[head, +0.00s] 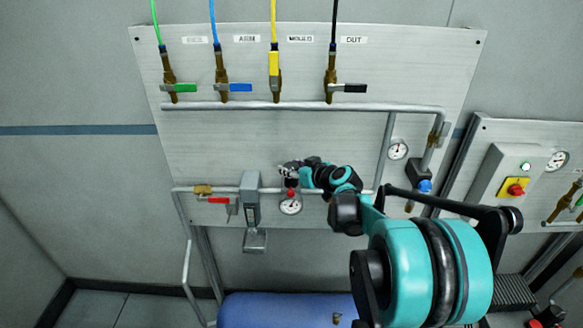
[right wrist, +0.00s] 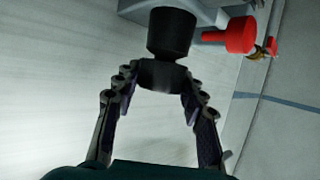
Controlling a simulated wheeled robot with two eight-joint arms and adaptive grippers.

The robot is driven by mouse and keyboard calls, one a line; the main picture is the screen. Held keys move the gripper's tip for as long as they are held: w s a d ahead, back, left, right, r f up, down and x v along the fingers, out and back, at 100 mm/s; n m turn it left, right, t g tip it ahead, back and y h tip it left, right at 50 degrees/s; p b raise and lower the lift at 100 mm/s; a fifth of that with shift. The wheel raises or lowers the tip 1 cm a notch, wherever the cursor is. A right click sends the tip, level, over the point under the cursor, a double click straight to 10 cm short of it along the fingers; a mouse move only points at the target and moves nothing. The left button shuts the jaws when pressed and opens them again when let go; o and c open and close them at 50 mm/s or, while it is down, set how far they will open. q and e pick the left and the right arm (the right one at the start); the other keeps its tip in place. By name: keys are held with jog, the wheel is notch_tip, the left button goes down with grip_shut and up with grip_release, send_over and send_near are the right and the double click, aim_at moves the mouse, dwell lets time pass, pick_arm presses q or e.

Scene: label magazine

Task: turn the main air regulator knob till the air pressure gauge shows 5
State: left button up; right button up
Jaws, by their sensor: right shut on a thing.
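My right gripper (head: 287,171) is at the lower middle of the wall panel, on the pipe line just above a round white gauge (head: 290,206). In the right wrist view its fingers (right wrist: 160,76) are shut on a black round knob (right wrist: 171,34), with one fingertip on each side of its near end. In the head view the gripper hides most of that knob. The gauge's needle is too small to read. A second round gauge (head: 397,150) sits higher at the right of the panel. My left gripper is not in view.
A grey box (head: 250,198) and a red-handled valve (head: 218,200) are left of the gripper. A blue-topped part (head: 425,186) is at the right. Several coloured valves line the panel's top. A blue tank (head: 285,308) lies below.

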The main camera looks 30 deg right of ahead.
jog(key=shift+n+y, duration=0.5)
jog(key=shift+y, duration=0.1)
jog(key=shift+f, duration=0.1)
jog(key=o, duration=1.2)
jog(key=v, duration=1.2)
jog(key=shift+d, duration=0.15)
